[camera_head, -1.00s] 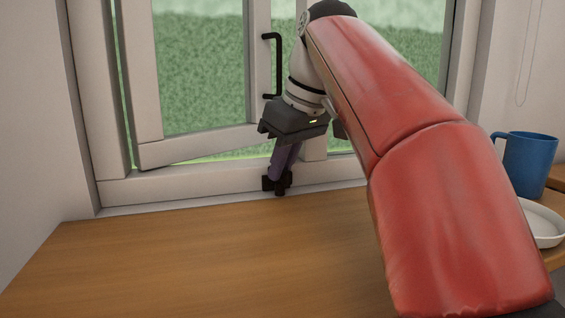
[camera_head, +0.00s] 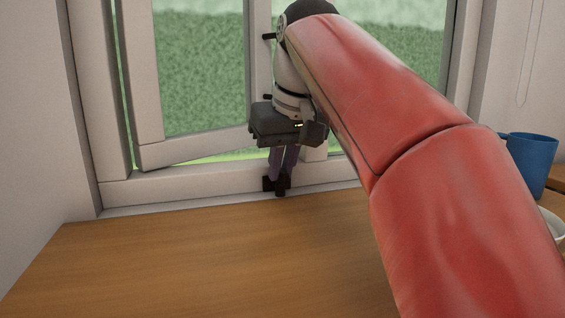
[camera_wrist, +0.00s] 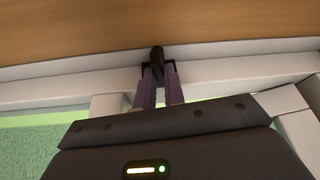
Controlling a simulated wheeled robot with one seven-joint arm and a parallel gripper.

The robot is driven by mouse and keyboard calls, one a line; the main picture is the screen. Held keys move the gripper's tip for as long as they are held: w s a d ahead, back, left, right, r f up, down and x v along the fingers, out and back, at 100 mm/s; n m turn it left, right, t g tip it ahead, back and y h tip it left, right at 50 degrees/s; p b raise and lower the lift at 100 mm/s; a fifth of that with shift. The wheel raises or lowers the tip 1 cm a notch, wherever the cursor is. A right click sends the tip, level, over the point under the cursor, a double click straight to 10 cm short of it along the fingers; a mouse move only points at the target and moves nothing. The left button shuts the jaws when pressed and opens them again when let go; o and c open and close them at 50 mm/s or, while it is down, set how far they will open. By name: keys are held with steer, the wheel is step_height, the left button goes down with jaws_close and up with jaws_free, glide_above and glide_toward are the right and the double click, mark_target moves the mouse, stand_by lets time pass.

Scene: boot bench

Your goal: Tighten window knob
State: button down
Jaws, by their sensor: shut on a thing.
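The black window knob (camera_head: 281,186) is at the bottom of the white window frame, just above the wooden surface. In the wrist view the knob (camera_wrist: 157,54) shows as a dark upright piece between my fingertips. My gripper (camera_head: 277,185) points down with its purple fingers shut on the knob; the fingertips partly hide it. The same gripper shows in the wrist view (camera_wrist: 157,74). The window sash (camera_head: 190,152) at the left stands ajar from its frame, with green outside showing through the gap.
A black window handle (camera_head: 268,37) is mostly behind my arm. A blue mug (camera_head: 532,163) and a white dish (camera_head: 552,226) stand at the right edge. The wooden surface (camera_head: 170,262) at the front left is clear.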

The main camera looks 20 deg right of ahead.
steer(key=shift+a+m+h, duration=0.1)
steer(key=shift+m+h, duration=0.2)
steer(key=shift+m, duration=0.5)
steer(key=c, duration=1.8)
jaws_free()
steer(key=shift+o, duration=0.2)
steer(key=shift+r, duration=0.1)
steer(key=v, duration=0.7)
steer(key=shift+s+r, duration=0.25)
